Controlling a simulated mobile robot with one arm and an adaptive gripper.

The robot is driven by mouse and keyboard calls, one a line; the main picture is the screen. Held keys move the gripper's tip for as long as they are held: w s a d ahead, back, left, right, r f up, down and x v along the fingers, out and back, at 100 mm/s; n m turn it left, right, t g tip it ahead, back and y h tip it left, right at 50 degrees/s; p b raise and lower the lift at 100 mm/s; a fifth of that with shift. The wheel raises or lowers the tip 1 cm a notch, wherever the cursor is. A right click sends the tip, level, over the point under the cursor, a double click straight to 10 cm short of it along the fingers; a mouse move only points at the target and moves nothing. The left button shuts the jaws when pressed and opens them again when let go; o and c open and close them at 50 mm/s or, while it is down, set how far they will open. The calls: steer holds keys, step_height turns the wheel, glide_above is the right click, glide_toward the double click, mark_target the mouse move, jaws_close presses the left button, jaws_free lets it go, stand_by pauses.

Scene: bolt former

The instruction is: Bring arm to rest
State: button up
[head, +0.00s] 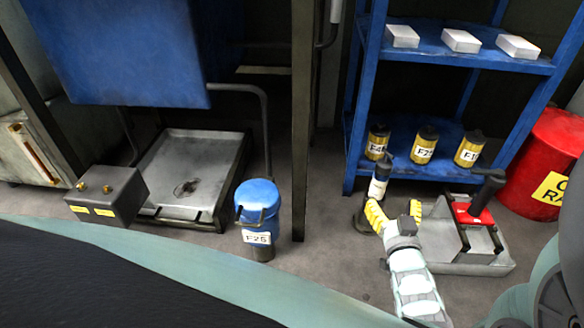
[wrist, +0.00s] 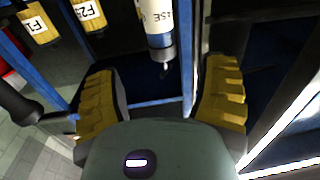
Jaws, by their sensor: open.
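My gripper (head: 396,212) shows in the head view at the right of centre, with yellow fingers spread apart. It is open and holds nothing that I can see. In the wrist view my gripper (wrist: 168,100) also shows both yellow pads wide apart. A white and dark cylinder (head: 378,185) stands just beyond the fingers in the head view. A white cylinder with a printed label (wrist: 157,22) hangs into the wrist view ahead of the fingers, apart from them.
A blue shelf rack (head: 350,150) holds yellow canisters (head: 424,145) and white boxes (head: 461,41). A grey tray with a red part (head: 473,215) lies right of my gripper. A red drum (head: 540,150) stands far right. A blue canister (head: 258,205) stands on the floor at left.

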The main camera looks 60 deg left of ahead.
steer(key=shift+s+d, duration=0.45)
steer(key=shift+d, duration=0.15)
steer(key=shift+r, duration=0.15)
